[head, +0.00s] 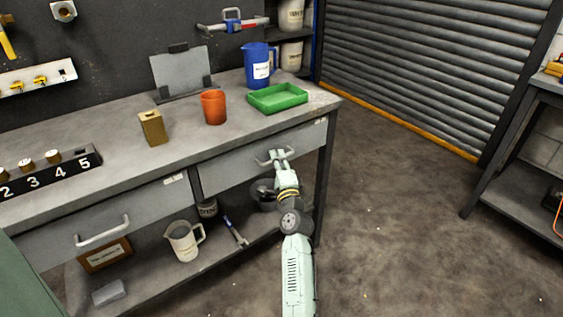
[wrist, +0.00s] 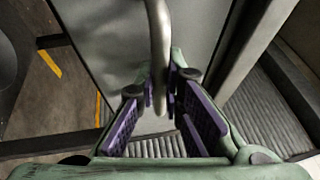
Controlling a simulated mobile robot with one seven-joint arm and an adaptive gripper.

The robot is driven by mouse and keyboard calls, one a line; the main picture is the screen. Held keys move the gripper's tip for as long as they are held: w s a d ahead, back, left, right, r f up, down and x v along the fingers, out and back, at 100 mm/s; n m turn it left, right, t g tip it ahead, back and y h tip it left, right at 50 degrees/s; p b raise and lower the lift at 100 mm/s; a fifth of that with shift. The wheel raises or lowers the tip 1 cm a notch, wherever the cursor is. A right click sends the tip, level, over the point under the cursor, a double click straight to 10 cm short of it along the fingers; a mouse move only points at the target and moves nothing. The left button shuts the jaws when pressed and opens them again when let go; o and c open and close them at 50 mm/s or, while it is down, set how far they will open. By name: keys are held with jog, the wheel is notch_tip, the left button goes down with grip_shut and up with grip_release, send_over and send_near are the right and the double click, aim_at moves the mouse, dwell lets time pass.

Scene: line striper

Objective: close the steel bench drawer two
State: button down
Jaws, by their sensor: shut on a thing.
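The steel bench (head: 60,150) has two grey drawers in view. The right drawer (head: 235,165) has a light bar handle (head: 265,161). My gripper (head: 279,155) is at that handle, with my arm reaching up from below. In the wrist view, the bar handle (wrist: 157,25) runs down between the purple finger pads of my gripper (wrist: 161,88), which is shut on it. The drawer front (wrist: 110,35) lies behind the handle. No wide gap shows above the right drawer front; I cannot tell how far it stands out. The left drawer (head: 130,212) has its own handle (head: 102,231).
On the bench top stand a green tray (head: 262,105), an orange cup (head: 214,108), a blue jug (head: 257,66) and a brass block (head: 153,128). The lower shelf holds a white jug (head: 184,241) and a hammer (head: 236,232). The floor (head: 420,230) to the right is clear.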

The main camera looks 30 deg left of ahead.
jog(key=shift+a+r, duration=0.15)
jog(key=c, duration=2)
grip_release()
jog(key=shift+a, duration=0.1)
jog(key=shift+o, duration=0.2)
jog(key=v, duration=1.2)
jog(key=shift+w, duration=0.15)
